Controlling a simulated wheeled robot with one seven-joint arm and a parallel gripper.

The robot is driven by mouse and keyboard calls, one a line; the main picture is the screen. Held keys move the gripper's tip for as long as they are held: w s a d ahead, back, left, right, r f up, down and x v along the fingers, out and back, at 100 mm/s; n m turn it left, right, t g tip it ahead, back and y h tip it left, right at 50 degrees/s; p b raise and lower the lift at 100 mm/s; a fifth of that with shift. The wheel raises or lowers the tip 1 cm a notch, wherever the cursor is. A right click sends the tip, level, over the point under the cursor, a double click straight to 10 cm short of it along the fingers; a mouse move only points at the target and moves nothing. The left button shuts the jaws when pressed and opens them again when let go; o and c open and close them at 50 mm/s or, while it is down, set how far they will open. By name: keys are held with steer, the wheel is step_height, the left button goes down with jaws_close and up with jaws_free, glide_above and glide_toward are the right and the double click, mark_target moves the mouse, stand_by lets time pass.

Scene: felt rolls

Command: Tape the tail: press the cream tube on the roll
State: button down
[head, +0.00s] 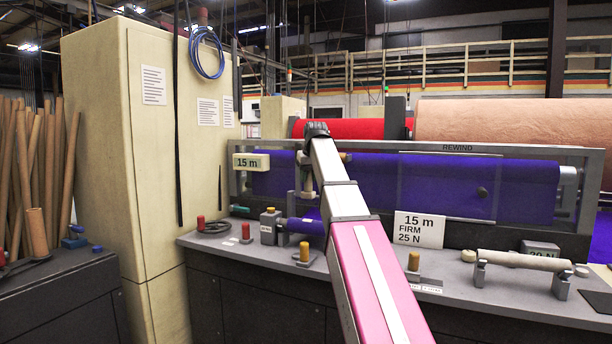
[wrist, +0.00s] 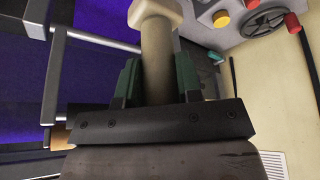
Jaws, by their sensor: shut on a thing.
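My gripper (wrist: 158,82) is shut on a cream tube (wrist: 158,50). The tube stands upright between the dark green fingers, with a wider cream head at its far end. In the head view my gripper (head: 306,162) is small, in front of the purple felt roll (head: 375,181) in the rewind machine, and a cream piece hangs below it. The purple felt also shows in the wrist view (wrist: 98,70), left of the tube. I cannot tell whether the tube touches the felt. A second cream tube (head: 525,260) lies across grey stands on the bench at right.
The grey bench (head: 470,290) runs along the machine. It carries a short purple roll (head: 305,226), red and yellow knobs, and a "15 m FIRM 25 N" card (head: 419,229). A tall cream cabinet (head: 125,180) stands at left. Metal bars (wrist: 60,50) cross beside the felt.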

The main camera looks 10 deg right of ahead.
mark_target(309, 192)
steer(key=shift+w, duration=0.1)
steer(key=shift+f, duration=0.1)
stand_by(0.3)
steer(key=shift+f, duration=3.45)
steer(key=shift+f, duration=0.7)
steer(key=shift+r, duration=3.5)
